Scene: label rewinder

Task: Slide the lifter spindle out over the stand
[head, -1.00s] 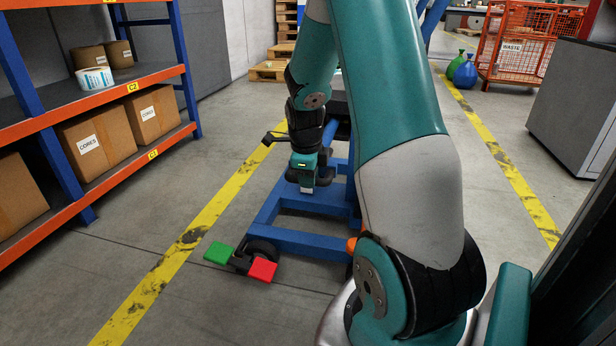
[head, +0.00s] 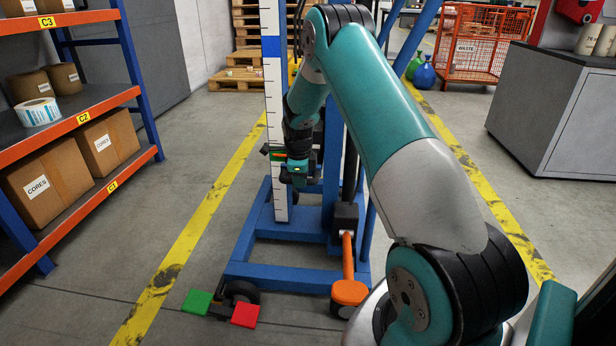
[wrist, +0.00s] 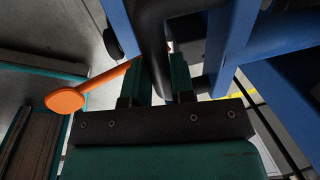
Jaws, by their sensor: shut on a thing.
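The blue lifter (head: 290,278) stands ahead, with a white scale strip (head: 273,100) up its mast. My gripper (head: 297,180) is in front of the mast, to the right of the strip. In the wrist view its two teal fingers (wrist: 160,78) are closed around a dark bar (wrist: 152,40), which runs up between them among blue frame members. I cannot tell for sure whether this bar is the lifter spindle. In the head view my arm hides most of the mast and the bar. I cannot make out the stand.
An orange pedal lever (head: 348,290) juts from the lifter's base; it also shows in the wrist view (wrist: 66,100). Green (head: 197,302) and red (head: 245,314) pedals sit at its front. Shelves (head: 85,105) stand left, a grey cabinet (head: 570,115) right.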

